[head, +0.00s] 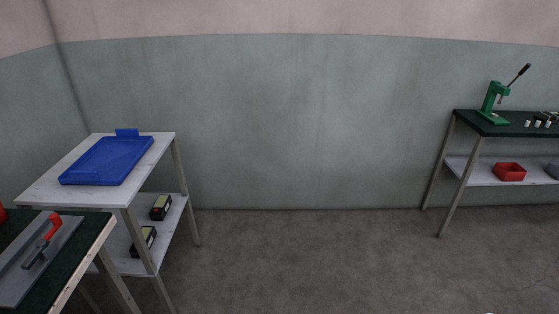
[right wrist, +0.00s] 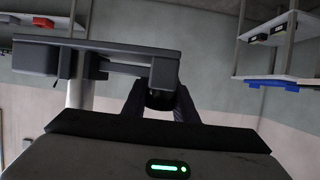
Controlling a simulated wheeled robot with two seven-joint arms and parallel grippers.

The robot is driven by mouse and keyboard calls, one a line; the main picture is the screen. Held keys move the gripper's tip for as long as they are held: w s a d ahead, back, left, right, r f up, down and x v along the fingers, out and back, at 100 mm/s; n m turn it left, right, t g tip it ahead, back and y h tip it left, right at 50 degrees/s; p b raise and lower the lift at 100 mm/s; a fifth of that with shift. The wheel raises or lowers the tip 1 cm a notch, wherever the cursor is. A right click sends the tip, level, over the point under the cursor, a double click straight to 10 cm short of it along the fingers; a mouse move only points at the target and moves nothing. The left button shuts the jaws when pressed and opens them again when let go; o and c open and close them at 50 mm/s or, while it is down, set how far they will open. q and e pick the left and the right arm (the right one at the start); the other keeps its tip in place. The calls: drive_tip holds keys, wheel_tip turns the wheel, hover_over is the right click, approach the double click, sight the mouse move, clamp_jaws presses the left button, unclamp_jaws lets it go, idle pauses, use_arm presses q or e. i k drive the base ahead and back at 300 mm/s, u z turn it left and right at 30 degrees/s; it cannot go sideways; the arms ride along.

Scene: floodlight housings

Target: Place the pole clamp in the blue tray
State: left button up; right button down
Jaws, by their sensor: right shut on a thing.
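The blue tray (head: 107,160) lies on the white table at the left of the head view and looks empty. A blue edge, likely the same tray, shows at the right of the right wrist view (right wrist: 272,84). My right gripper (right wrist: 160,102) is shut on a dark grey, bar-shaped part with blocky ends, which I take to be the pole clamp (right wrist: 110,52). It sticks out to the left of the fingers, and the fingers hide part of it. The right gripper is well away from the tray. Neither gripper shows in the head view.
The white table (head: 60,186) has a lower shelf with two dark boxes (head: 160,207). In front is a dark green bench (head: 90,235) with a red-handled toggle clamp (head: 45,240). At the right, another bench carries a green press (head: 493,103); a red bin (head: 509,172) sits below. The floor between is clear.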

sight(128, 156)
drive_tip(key=i, duration=2.75)
drive_tip(key=u, duration=3.5)
